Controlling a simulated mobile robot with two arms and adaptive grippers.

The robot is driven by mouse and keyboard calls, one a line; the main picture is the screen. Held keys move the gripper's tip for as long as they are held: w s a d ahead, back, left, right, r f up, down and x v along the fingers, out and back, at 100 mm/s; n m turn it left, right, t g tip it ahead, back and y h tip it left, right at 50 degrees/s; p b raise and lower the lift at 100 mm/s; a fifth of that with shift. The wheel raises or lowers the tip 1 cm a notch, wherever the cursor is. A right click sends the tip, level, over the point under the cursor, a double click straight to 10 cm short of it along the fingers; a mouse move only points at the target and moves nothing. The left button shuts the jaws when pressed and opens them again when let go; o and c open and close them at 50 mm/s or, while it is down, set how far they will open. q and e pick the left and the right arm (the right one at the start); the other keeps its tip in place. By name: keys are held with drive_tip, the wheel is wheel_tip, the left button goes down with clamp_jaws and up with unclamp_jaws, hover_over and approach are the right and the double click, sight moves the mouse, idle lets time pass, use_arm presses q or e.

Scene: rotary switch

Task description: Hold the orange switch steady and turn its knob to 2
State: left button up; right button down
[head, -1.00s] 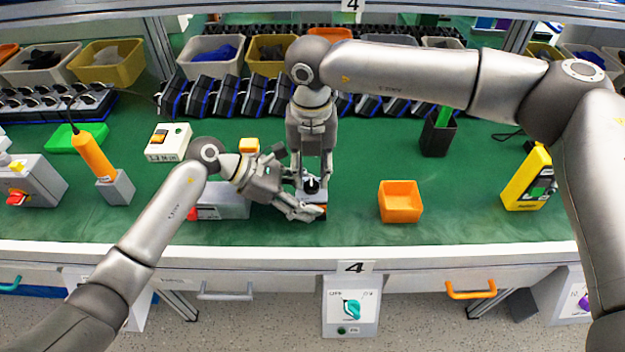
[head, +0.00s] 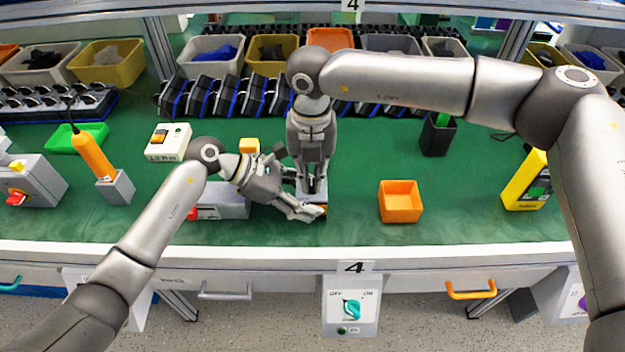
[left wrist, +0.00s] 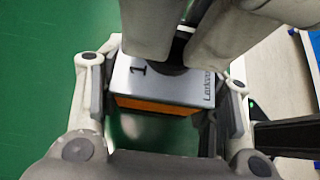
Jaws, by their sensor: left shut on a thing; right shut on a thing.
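The orange switch (left wrist: 152,105) has a silver top plate with a "1" printed on it and a label along one edge. In the left wrist view it sits between the fingers of my left gripper (left wrist: 163,92), which is shut on its sides. In the head view my left gripper (head: 310,203) reaches it from the left, low at the table. My right gripper (head: 313,188) points straight down over the switch, shut on the knob. The black knob (left wrist: 178,50) shows only partly between the right gripper's fingers in the left wrist view. Its pointer is hidden.
A grey box (head: 222,203) stands just left of the switch, partly behind my left arm. An orange bin (head: 400,203) stands to the right with bare green table between. A small yellow-orange block (head: 249,146) lies behind. The table's front edge is close.

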sight(312, 181)
drive_tip(key=m, duration=0.8)
drive_tip(key=c, duration=2)
unclamp_jaws()
drive_tip(key=shift+m, duration=0.4)
drive_tip(key=o, duration=0.5)
drive_tip(key=shift+r, duration=2.55)
use_arm(q)
drive_tip(key=o, duration=1.1)
